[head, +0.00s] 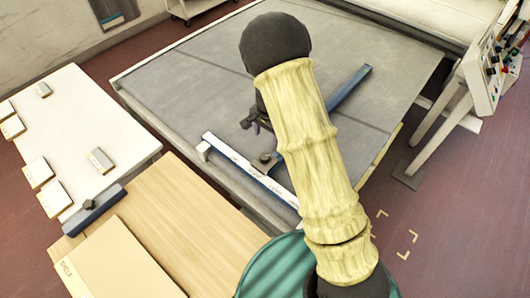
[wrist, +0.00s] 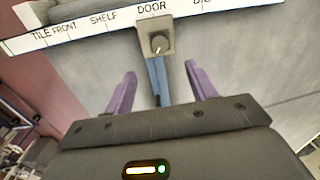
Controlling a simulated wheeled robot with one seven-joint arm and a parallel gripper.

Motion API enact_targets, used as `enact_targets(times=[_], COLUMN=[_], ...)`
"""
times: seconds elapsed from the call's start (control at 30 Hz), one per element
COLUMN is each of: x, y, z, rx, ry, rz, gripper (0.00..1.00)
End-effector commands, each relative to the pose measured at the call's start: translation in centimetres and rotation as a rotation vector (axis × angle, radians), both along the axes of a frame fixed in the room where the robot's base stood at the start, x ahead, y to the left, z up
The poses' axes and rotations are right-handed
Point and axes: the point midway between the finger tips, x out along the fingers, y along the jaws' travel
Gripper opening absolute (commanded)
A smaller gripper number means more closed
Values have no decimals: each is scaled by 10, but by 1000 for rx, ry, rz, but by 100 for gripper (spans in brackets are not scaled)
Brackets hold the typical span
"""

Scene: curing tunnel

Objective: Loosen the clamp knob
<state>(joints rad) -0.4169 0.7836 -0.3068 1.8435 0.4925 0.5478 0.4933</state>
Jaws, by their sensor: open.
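The clamp knob (wrist: 159,42) is a small dark round knob on a grey-beige square block (wrist: 154,52). The block sits at the DOOR mark of a white labelled rail (wrist: 75,33), with a blue bar (wrist: 160,82) running from it. In the head view the knob (head: 265,157) shows on the rail (head: 230,153) beside my arm. My gripper (wrist: 160,69) is open, its two purple fingers apart on either side of the blue bar. The knob appears ahead of the fingertips, between their lines, with nothing held. In the head view my arm hides much of the gripper.
The rail and blue bar (head: 350,87) lie on a large grey table (head: 190,85). A white table (head: 75,125) with several small blocks and a wooden bench (head: 160,235) stand left. A control panel (head: 497,65) with coloured buttons is at right.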

Motion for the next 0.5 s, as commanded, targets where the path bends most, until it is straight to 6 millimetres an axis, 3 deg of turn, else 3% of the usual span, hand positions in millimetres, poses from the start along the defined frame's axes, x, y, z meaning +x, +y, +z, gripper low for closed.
enact_targets(times=[0.5], x=[3], y=[2], z=[-75], rx=[-1], ry=[2], rz=[-1], gripper=[57])
